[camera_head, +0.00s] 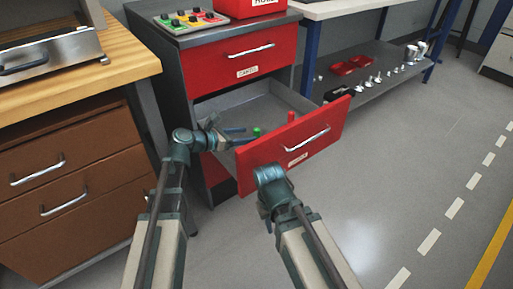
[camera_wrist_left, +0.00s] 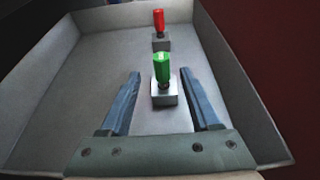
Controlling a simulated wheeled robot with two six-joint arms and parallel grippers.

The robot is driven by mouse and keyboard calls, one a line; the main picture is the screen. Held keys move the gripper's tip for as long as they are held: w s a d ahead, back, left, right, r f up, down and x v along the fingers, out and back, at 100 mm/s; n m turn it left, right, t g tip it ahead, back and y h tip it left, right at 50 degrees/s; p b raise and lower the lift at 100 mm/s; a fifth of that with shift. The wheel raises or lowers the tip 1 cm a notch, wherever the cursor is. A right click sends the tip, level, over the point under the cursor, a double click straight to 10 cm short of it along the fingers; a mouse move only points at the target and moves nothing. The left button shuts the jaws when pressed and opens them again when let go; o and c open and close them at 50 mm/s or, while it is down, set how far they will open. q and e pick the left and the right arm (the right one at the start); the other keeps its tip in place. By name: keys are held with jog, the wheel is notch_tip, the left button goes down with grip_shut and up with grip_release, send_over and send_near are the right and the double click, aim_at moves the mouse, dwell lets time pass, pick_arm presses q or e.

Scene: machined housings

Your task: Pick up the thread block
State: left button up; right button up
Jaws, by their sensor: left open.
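Two small grey metal blocks with coloured tops lie in the open drawer; which one is the thread block I cannot tell. The green-topped block (camera_wrist_left: 163,80) stands upright between the fingers of my left gripper (camera_wrist_left: 161,76), with gaps on both sides. The red-topped block (camera_wrist_left: 159,33) stands beyond it. In the head view, the green top (camera_head: 256,132) and the red top (camera_head: 291,117) show inside the drawer. My left gripper (camera_head: 246,136) reaches into the drawer, open and empty. My right arm ends at the drawer front, and its fingers are hidden.
The pulled-out red drawer (camera_head: 320,143) has grey walls around the blocks. A closed red drawer (camera_head: 225,68) is above it. A wooden bench (camera_head: 115,58) stands left. A low shelf (camera_head: 385,65) with metal parts and a red tray is behind right. The floor at right is clear.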

aim_at(256, 132)
pick_arm(q)
jog(key=x, duration=0.3)
jog(key=b+x, duration=0.1)
jog(key=x, duration=0.1)
jog(key=shift+d+r, duration=0.25)
grip_shut()
jog(key=shift+r, duration=0.1)
dwell(1.1)
